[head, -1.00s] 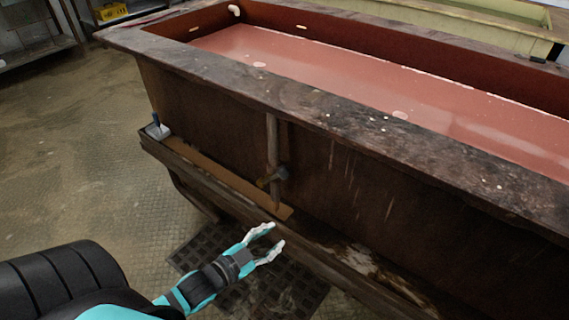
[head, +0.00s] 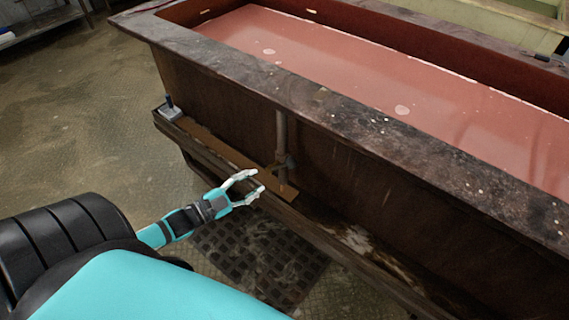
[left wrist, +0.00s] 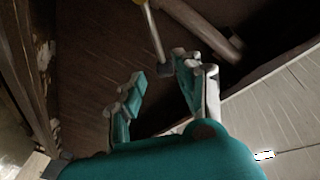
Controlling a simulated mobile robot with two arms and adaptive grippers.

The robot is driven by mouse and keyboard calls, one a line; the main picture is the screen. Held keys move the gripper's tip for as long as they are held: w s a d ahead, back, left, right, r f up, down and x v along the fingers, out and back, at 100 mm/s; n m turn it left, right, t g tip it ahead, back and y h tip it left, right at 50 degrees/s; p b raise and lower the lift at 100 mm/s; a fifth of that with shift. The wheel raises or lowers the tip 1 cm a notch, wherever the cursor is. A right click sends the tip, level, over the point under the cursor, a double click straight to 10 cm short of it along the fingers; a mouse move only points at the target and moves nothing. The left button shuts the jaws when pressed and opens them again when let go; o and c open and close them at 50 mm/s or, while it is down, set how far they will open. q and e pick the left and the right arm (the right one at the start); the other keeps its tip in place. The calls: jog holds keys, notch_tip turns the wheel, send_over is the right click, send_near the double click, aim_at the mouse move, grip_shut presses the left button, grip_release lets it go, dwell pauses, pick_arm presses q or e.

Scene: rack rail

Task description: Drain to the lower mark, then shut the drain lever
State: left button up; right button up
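A long dark tank (head: 226,107) holds flat reddish liquid (head: 330,62). Pale marks show on its inner wall; I cannot tell which is the lower mark. A pipe (head: 281,130) runs down the tank's front to a small dark valve fitting (head: 285,161). A small upright lever on a pale base (head: 170,110) stands at the ledge's left end. I cannot tell which of these is the drain lever. My left gripper (head: 259,181) is open and empty, just left of and below the valve fitting. The left wrist view shows its parted fingers (left wrist: 158,78) near a rod. My right gripper is out of view.
A narrow ledge (head: 225,153) runs along the tank's front below the pipe. A dark floor grate (head: 262,255) lies beneath. Open floor (head: 70,120) is at the left. A second, pale tank (head: 500,30) stands behind.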

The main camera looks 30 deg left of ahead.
aim_at(283, 166)
pick_arm(q)
jog(key=x, duration=1.1)
grip_shut()
